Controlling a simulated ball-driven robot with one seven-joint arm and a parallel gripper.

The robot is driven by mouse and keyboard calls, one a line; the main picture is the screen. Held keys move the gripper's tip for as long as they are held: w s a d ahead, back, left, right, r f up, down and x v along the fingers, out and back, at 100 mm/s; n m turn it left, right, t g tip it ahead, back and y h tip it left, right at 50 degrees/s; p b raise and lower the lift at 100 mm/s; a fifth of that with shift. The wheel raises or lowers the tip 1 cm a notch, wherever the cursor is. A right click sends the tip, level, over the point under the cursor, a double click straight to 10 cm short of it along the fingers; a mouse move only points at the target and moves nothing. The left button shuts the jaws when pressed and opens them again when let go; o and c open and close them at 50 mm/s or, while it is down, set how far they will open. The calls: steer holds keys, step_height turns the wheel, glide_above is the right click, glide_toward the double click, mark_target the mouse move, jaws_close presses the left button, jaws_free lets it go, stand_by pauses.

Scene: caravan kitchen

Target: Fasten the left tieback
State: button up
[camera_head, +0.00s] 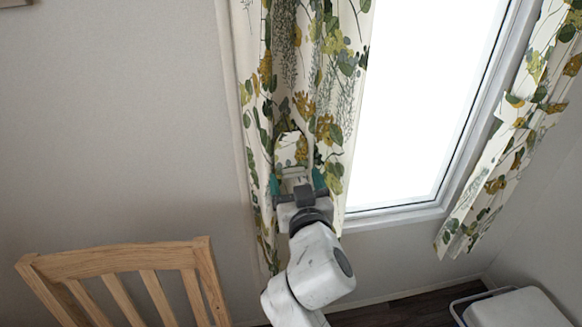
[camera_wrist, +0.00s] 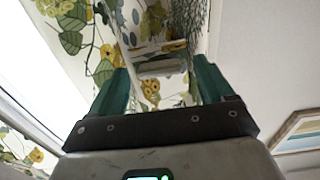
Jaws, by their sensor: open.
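The left curtain (camera_head: 345,60), cream with green and mustard flowers, hangs at the left side of the window. A loop or flap of the same floral cloth, apparently the left tieback (camera_head: 290,147), stands out from it just above my gripper (camera_head: 297,184). In the wrist view, my gripper (camera_wrist: 163,88) has its two teal fingers apart, facing the curtain cloth. A small pale bar (camera_wrist: 162,68) shows between the fingers, below the floral band. I cannot tell whether either finger touches it. The tieback's fastening point is not clearly visible.
The bright window (camera_head: 425,90) is right of the curtain. The right curtain (camera_head: 510,140) hangs aslant beyond it. A wooden chair (camera_head: 120,262) stands at lower left, and a white lidded box (camera_head: 515,308) at lower right. A framed picture (camera_wrist: 300,133) shows in the wrist view.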

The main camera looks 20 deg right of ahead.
mark_target(293, 170)
steer(key=shift+w+d, duration=0.25)
steer(key=shift+w, duration=0.9)
steer(key=shift+w+d, duration=0.25)
steer(key=shift+w, duration=0.9)
steer(key=c, duration=1.4)
steer(key=shift+o, duration=0.2)
steer(key=shift+d, duration=0.1)
